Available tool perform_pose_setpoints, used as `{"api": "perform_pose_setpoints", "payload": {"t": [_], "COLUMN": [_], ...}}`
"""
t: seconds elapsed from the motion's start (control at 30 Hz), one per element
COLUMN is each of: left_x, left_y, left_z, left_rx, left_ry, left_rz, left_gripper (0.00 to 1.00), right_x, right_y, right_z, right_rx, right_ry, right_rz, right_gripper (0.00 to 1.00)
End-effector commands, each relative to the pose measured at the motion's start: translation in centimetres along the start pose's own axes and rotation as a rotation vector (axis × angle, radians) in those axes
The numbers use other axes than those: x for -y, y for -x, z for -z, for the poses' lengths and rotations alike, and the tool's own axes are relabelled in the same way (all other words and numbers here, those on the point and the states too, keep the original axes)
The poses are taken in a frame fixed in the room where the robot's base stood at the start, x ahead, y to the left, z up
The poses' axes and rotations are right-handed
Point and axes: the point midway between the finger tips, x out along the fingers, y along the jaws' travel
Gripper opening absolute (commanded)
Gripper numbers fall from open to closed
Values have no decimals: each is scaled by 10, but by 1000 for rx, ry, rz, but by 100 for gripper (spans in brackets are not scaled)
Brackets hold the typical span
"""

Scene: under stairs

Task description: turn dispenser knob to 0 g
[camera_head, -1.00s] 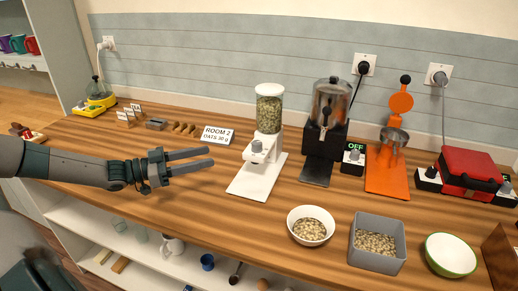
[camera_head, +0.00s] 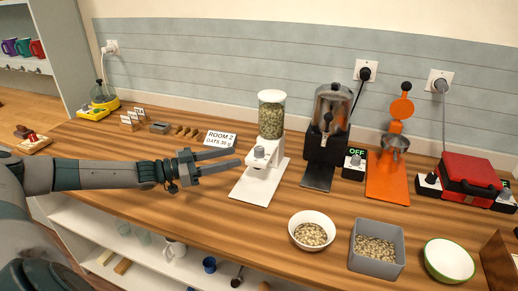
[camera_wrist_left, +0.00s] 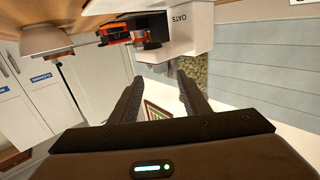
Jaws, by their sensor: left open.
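The white oats dispenser (camera_head: 263,172) stands on the wooden counter, its clear hopper (camera_head: 271,115) filled with oats. Its grey knob (camera_head: 259,152) is on the front of the body; which setting it points to is too small to read. In the left wrist view the dispenser body (camera_wrist_left: 182,35) appears tilted beyond my fingers. My left gripper (camera_head: 238,158) is open and empty, just left of the knob and apart from it, with its fingers pointing right. It also shows in the left wrist view (camera_wrist_left: 163,92). My right gripper is not in view.
A sign (camera_head: 219,139) reading "ROOM 2 OATS 30 g" stands behind my left gripper. A bowl of oats (camera_head: 311,231) and a grey bin (camera_head: 377,249) are at the front right. A dark dispenser (camera_head: 327,130) and an orange stand (camera_head: 389,178) are to the right.

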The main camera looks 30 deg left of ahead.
Motion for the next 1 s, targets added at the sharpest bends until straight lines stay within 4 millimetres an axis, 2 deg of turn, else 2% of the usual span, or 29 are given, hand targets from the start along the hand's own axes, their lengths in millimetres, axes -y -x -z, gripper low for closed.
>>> {"api": "perform_pose_setpoints", "payload": {"t": [0.13,0.2,0.6,0.8,1.0], "left_x": [0,0,0,0,0], "left_y": [-23,-32,-86,-100,-102], "left_z": [4,4,4,2,0], "left_rx": [-5,-5,-3,-1,0], "left_ry": [-1,0,0,0,0], "left_rz": [0,0,0,0,0], "left_gripper": [42,42,42,42,42], "right_x": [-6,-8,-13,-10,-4], "right_y": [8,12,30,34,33], "right_z": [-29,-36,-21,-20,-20], "right_rx": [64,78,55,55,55], "right_ry": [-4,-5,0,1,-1], "right_rz": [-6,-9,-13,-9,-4], "right_gripper": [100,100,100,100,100]}}
